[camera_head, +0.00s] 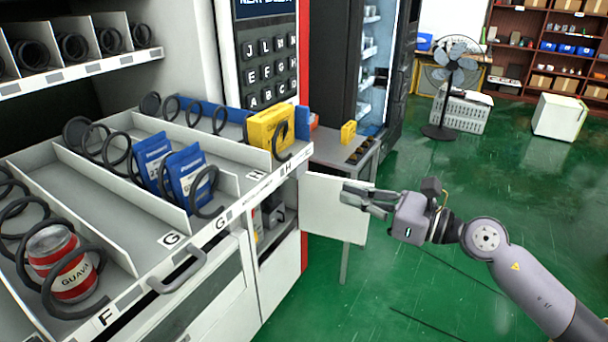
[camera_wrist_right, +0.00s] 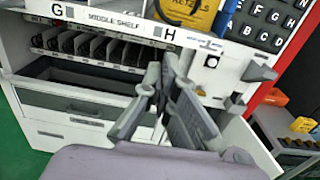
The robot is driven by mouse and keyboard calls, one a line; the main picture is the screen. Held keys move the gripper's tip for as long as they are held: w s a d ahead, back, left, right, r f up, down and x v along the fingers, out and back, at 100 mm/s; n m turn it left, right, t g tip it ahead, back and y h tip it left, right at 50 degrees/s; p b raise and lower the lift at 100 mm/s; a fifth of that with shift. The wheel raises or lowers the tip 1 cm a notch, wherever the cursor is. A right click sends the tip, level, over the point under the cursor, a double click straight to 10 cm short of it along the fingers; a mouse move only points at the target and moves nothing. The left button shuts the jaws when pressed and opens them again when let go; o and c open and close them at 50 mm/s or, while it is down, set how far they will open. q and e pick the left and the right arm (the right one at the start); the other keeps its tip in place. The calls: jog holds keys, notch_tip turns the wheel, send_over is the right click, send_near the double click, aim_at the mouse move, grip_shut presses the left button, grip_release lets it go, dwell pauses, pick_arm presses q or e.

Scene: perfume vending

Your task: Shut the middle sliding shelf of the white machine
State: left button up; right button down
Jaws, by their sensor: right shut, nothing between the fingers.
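The middle sliding shelf (camera_head: 100,190) of the white machine is pulled far out in the head view. It carries black coils, a red and white GUAVA can (camera_head: 62,262), blue packets (camera_head: 170,165) and a yellow packet (camera_head: 268,128). A grey handle (camera_head: 178,272) is on its front. The wrist view shows its front strip, labelled MIDDLE SHELF (camera_wrist_right: 115,20). My right gripper (camera_head: 352,197) is shut and empty, to the right of the shelf's front and apart from the handle. Its fingers (camera_wrist_right: 163,78) show in the wrist view. My left gripper is out of view.
An upper shelf (camera_head: 80,65) with coils is at the upper left. A white door panel (camera_head: 330,208) stands open beside the machine, behind my right gripper. A small grey table (camera_head: 345,150) with yellow items is behind it. Green floor at the right is mostly free.

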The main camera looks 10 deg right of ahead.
aim_at(284, 174)
jog(key=p+x, duration=0.2)
jog(key=x, duration=0.3)
jog(key=p+x, duration=0.3)
jog(key=x, duration=0.3)
jog(key=shift+w+a+r, duration=0.2)
jog(key=shift+w+a+f, duration=0.15)
jog(key=shift+w+a, duration=0.2)
jog(key=shift+a, duration=0.05)
